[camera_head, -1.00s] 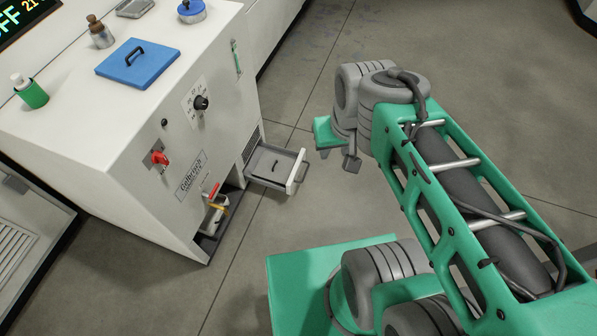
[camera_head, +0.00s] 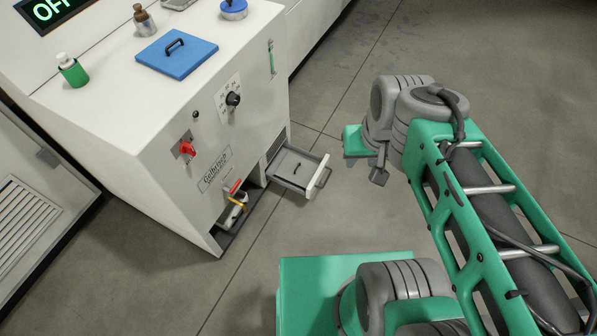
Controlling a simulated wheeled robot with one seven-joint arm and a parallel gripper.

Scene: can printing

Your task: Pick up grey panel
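A grey panel (camera_head: 292,174) with a small dark handle lies in the pulled-out drawer (camera_head: 318,180) on the right side of the white machine. It looks flat inside the drawer. My gripper (camera_head: 369,160) hangs at the end of my green and grey arm, to the right of the drawer and apart from it. A green part and a grey part show at its end. I see nothing held in it, but its finger opening is not clear from this angle.
The white machine (camera_head: 150,120) carries a blue panel (camera_head: 177,58) with a black handle, a green-banded bottle (camera_head: 73,72), a brown-topped bottle (camera_head: 144,20) and a blue-lidded container (camera_head: 233,8). Floor around the drawer is clear.

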